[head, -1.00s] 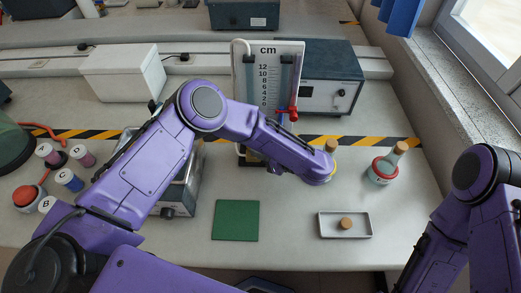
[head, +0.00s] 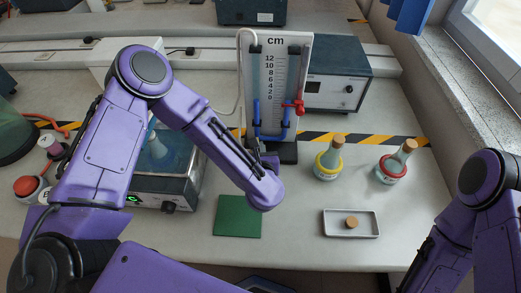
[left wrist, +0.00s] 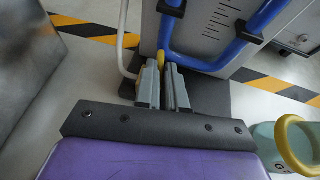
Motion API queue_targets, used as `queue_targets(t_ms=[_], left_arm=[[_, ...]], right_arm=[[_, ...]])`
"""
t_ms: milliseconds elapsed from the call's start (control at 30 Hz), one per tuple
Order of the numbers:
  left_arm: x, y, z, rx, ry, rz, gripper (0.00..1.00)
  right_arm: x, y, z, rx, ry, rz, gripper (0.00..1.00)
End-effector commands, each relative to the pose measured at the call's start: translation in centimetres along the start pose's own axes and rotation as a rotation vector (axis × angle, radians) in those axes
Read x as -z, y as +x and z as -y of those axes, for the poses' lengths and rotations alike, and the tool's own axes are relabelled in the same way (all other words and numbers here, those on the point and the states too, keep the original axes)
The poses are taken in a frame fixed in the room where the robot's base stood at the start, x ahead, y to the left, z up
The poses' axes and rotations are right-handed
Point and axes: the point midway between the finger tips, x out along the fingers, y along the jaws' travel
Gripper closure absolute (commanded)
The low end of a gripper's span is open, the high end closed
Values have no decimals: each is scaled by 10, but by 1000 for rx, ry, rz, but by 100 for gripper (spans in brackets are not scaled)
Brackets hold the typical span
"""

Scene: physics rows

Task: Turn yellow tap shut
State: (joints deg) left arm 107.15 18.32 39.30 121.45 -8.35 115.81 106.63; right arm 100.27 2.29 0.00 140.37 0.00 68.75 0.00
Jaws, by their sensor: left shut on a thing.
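The yellow tap (left wrist: 160,58) shows as a small yellow piece at the foot of the manometer, beside the blue tube, in the left wrist view. My left gripper (left wrist: 163,85) is shut on it, with the fingers upright and close together; they hide most of the tap. In the head view my left gripper (head: 267,160) is at the foot of the manometer board (head: 280,85), and the tap is hidden there. The tap's angle cannot be told. My right arm shows at the right edge, but its gripper is out of view.
A red tap (head: 298,106) sits on the manometer's right tube. A yellow-collared flask (head: 329,160) and a red-collared flask (head: 393,164) stand to the right. A green mat (head: 237,218) and a white tray (head: 335,232) with a cork lie in front. A hotplate (head: 165,190) stands left.

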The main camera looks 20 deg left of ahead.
Motion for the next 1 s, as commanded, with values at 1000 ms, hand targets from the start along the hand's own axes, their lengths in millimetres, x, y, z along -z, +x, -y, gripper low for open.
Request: queue_targets(t_ms=[1000], left_arm=[[-3, 3, -4, 147, 59, 8, 80]], right_arm=[[-3, 8, 1, 0, 0, 0, 42]])
